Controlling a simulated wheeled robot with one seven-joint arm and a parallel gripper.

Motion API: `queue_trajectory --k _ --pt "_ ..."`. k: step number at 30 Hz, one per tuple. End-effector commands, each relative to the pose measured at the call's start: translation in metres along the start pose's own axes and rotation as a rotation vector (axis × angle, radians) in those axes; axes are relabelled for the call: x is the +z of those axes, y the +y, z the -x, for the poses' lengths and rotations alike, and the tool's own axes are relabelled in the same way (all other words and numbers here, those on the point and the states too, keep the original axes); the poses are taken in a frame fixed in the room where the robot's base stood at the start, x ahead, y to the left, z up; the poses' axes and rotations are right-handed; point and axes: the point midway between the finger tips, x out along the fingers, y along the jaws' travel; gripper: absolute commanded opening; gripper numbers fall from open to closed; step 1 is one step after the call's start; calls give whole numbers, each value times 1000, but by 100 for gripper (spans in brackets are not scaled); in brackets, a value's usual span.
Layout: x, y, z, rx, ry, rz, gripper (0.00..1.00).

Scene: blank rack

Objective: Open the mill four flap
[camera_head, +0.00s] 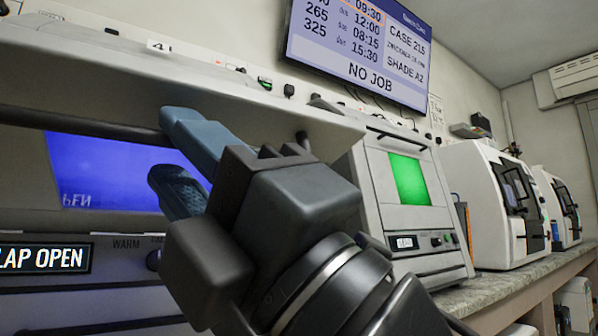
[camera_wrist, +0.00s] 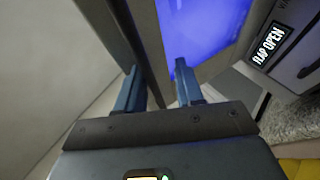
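The mill marked 4 (camera_head: 158,46) fills the left of the head view. Its grey flap (camera_head: 80,75) is swung up and juts out above the lit blue opening (camera_head: 105,170). A dark bar handle (camera_head: 60,125) runs along the flap; it also shows in the wrist view (camera_wrist: 122,25). The mill's display (camera_head: 45,258) reads "FLAP OPEN", partly cut off in the head view. My gripper (camera_head: 172,148) has its fingers apart, one above and one below the bar. In the wrist view (camera_wrist: 160,85) the bar passes between the fingers, with a gap on the right finger's side.
Another mill with a green window (camera_head: 408,180) stands right of my gripper. White machines (camera_head: 490,195) stand farther right on a stone-topped bench (camera_head: 500,290). A wall screen (camera_head: 360,45) reads "NO JOB". The aisle at lower right looks partly clear.

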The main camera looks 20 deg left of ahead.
Motion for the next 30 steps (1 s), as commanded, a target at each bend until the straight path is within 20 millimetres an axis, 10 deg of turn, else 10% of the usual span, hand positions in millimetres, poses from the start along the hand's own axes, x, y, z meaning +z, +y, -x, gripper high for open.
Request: queue_trajectory --k 30 --pt "0 0 76 -1 -1 1 37"
